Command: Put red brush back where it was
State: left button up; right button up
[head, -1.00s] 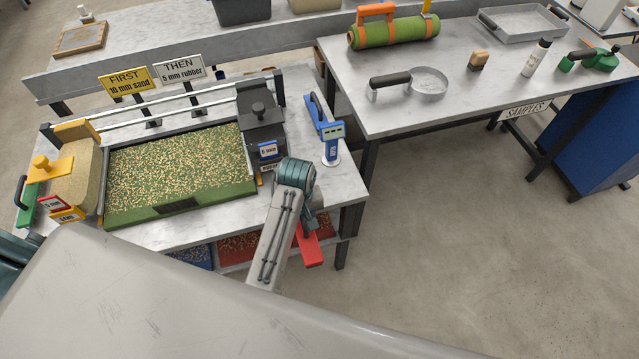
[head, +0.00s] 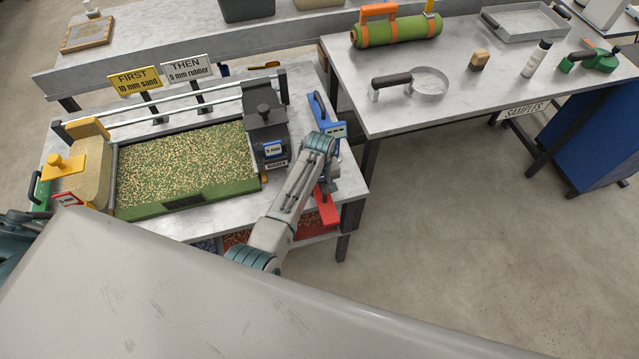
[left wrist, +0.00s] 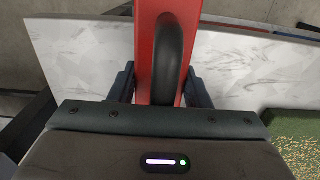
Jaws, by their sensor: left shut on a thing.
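The red brush (head: 327,208) hangs at the front right corner of the left table in the head view, partly hidden by my left arm. In the left wrist view its red body and dark handle (left wrist: 168,50) run up between the fingers. My left gripper (left wrist: 160,88) is shut on it; in the head view the gripper (head: 325,183) is near the table's right end, just in front of a blue upright tool or stand (head: 327,118). The brush's bristles cannot be made out. My right gripper is not seen.
The left table holds a green turf tray (head: 185,165), a dark hopper (head: 265,130) and a yellow-handled sand box (head: 80,175). Signs (head: 135,82) stand behind. The samples table (head: 440,110) with a turf roll (head: 395,32) is to the right.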

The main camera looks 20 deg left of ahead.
pick_arm(q)
jog(key=shift+f, duration=0.2)
jog(key=o, duration=1.2)
jog(key=shift+c, duration=0.2)
jog(key=shift+r, duration=0.15)
notch_tip(320, 180, up, 12)
jog(key=shift+f+b, duration=0.1)
jog(key=shift+b, duration=1.1)
